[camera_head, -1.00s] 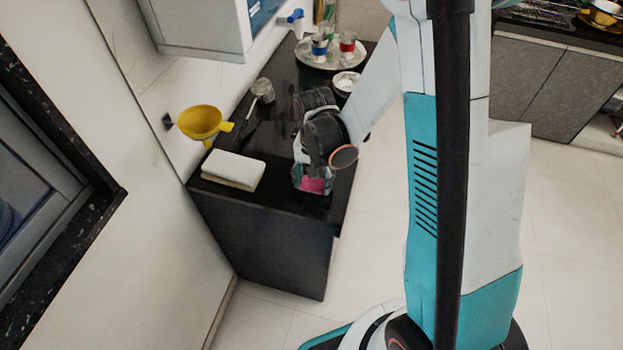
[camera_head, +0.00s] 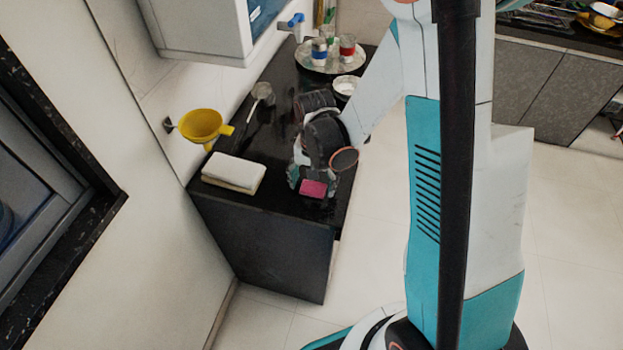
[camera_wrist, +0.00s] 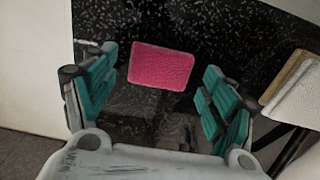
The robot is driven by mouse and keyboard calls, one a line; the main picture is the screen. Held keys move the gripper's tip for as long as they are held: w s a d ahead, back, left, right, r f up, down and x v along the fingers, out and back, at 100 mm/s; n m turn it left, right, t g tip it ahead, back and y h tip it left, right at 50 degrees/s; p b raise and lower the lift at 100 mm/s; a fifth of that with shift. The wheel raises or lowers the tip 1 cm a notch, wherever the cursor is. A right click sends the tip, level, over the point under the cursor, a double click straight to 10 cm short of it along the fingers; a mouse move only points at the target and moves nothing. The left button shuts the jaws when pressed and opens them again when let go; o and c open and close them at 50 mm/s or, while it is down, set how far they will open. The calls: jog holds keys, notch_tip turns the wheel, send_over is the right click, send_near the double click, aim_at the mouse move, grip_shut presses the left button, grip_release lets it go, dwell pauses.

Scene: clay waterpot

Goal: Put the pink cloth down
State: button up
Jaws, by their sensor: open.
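The pink cloth (camera_head: 313,188) is a small flat rectangle on the black counter (camera_head: 275,205), near its front end. In the wrist view the pink cloth (camera_wrist: 161,67) lies ahead of and between the two teal fingers, and neither finger touches it. My gripper (camera_wrist: 157,85) is open and empty, its fingers spread wide. In the head view my gripper (camera_head: 312,180) points down at the counter, and my wrist hides part of it.
A white and cream folded cloth stack (camera_head: 233,172) lies to the left on the counter. A yellow funnel (camera_head: 201,125) hangs by the wall. A glass (camera_head: 263,93), a white bowl (camera_head: 346,85) and a round tray (camera_head: 330,64) with cups stand farther back. The counter's front edge is close.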

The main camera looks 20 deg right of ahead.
notch_tip(320, 180, up, 12)
jog(key=p, duration=0.4)
notch_tip(320, 180, up, 12)
jog(key=n+t, duration=0.4)
send_over(314, 187)
jog(key=s, duration=0.7)
jog(key=s+r+n+t, duration=0.3)
jog(key=s+r, duration=0.1)
jog(key=s, duration=0.3)
jog(key=shift+s+r, duration=0.2)
jog(key=shift+s, duration=0.05)
jog(key=shift+c, duration=0.6)
